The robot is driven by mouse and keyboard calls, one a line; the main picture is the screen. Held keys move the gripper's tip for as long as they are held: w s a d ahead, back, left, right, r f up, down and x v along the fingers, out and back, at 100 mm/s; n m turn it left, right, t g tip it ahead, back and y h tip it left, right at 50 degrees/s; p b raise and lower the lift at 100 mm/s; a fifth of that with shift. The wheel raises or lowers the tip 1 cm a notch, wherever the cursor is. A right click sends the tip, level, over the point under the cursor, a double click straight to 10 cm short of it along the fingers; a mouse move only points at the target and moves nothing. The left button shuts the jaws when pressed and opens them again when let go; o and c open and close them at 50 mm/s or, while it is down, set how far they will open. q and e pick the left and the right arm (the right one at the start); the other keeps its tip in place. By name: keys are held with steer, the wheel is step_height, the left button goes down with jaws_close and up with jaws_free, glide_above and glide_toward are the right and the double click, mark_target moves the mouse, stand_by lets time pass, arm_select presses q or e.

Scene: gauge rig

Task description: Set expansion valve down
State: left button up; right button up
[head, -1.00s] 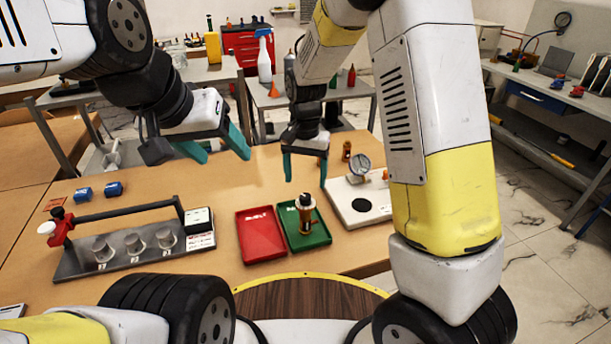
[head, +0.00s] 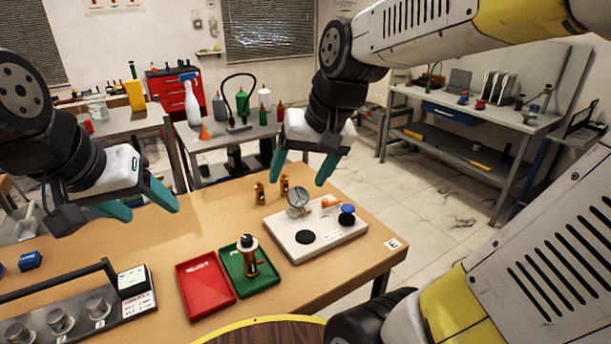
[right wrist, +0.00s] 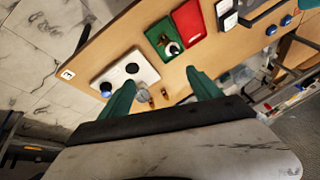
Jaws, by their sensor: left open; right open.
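An expansion valve (head: 249,257), brass-coloured with a black and white top, stands upright in the green tray (head: 272,276). It also shows in the green tray in the right wrist view (right wrist: 171,48). My right gripper (head: 303,170) is open and empty, raised above the far side of the table, beyond the valve and the gauge board. Its two teal fingers show apart in the right wrist view (right wrist: 161,92). My left gripper (head: 150,206) is open and empty over the left part of the table, away from the valve.
A red tray (head: 206,287) lies left of the green one. A white board (head: 328,239) with a gauge (head: 300,200) and a blue knob (head: 347,214) is to the right. Two brass fittings (head: 271,190) stand behind it. A metal rig (head: 97,308) is at front left.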

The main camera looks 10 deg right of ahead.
steer(key=s+d+r+n+t, duration=0.1)
steer(key=s+d+t, duration=0.1)
steer(key=s, duration=0.4)
steer(key=shift+d, duration=0.15)
stand_by(0.9)
